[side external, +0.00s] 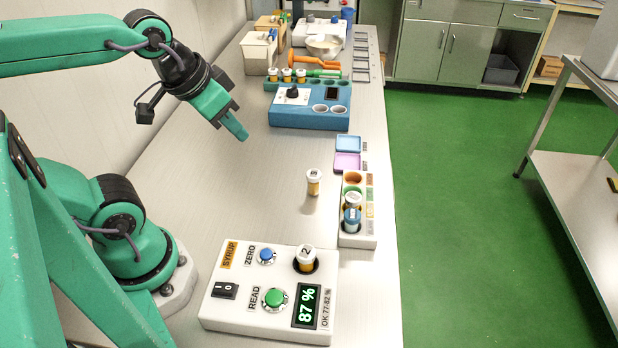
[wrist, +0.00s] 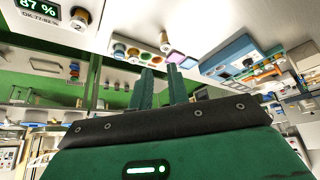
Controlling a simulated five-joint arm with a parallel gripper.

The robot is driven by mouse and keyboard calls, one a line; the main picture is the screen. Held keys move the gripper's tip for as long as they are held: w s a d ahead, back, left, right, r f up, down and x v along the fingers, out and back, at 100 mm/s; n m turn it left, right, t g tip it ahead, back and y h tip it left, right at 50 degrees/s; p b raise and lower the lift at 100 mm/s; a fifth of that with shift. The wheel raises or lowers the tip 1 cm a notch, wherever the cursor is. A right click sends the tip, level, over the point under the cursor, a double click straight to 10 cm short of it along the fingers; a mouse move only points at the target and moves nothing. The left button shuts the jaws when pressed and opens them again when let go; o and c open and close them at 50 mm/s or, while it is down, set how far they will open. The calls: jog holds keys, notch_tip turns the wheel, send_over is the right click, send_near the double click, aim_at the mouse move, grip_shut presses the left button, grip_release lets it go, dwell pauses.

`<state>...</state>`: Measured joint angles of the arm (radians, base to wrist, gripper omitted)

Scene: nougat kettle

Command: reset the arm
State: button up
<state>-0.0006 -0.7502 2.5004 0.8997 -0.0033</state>
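My gripper (side external: 238,131) is raised above the left part of the table in the side external view, its fingers angled down and to the right. It is apart from every object. In the wrist view, the two green fingers of my gripper (wrist: 161,72) stand a little apart with nothing between them. The syrup meter (side external: 240,290) in front reads 87 %, beside a label "OK 77-82 %". A white-capped vial marked 2 (side external: 306,259) stands in its well. Another capped vial (side external: 313,183) stands upright on the bare table.
A white rack (side external: 358,239) with capped vials stands near the right table edge, with blue (side external: 348,144) and pink (side external: 347,161) trays behind it. A blue device (side external: 290,117) and a green rack (side external: 335,88) stand farther back. The table's middle is mostly clear.

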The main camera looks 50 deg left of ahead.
jog(key=o, duration=0.7)
jog(key=shift+w+d, duration=0.15)
jog(key=shift+d, duration=0.2)
jog(key=o, duration=1)
jog(key=d+m, duration=0.1)
jog(key=w+d+g, duration=0.1)
jog(key=d, duration=0.1)
jog(key=shift+d+r+m+h, duration=0.1)
jog(key=shift+d+m+h, duration=0.1)
jog(key=shift+m+h, duration=0.2)
jog(key=s+d+m+g, duration=0.1)
jog(key=d+m, duration=0.1)
jog(key=d, duration=0.4)
jog(key=s+d+f+m+g, duration=0.1)
jog(key=d+m+g, duration=0.1)
jog(key=d, duration=0.5)
jog(key=s+d+f+m+g, duration=0.1)
jog(key=s+d+m, duration=0.1)
jog(key=d, duration=0.4)
jog(key=shift+d+f+m+g+y, duration=0.1)
jog(key=shift+d+m+g+y, duration=0.25)
jog(key=shift+m, duration=0.25)
jog(key=shift+f, duration=0.1)
jog(key=shift+f, duration=4.9)
jog(key=shift+r, duration=0.2)
jog(key=shift+r, duration=4.85)
